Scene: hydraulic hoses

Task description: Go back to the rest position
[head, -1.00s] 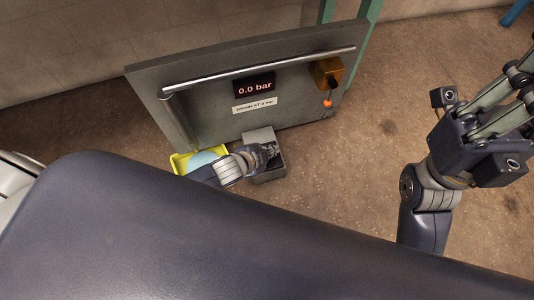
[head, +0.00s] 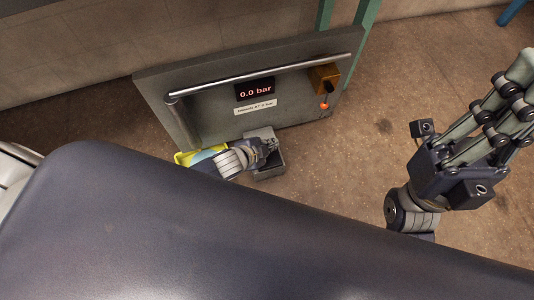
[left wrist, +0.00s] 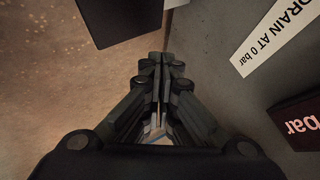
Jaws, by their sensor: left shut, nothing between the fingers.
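My right gripper (head: 505,95) stands large at the right of the head view, fingers pointing up and right over bare floor. Its fingertips do not show clearly enough to tell open from shut.
The panel carries a rail (head: 262,76), a display (head: 254,90) reading 0.0 bar, a drain label (head: 255,107) and an orange box (head: 325,77) with a red-tipped lever. A yellow tray (head: 183,158) is partly hidden beside my left arm. Floor on the right is clear.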

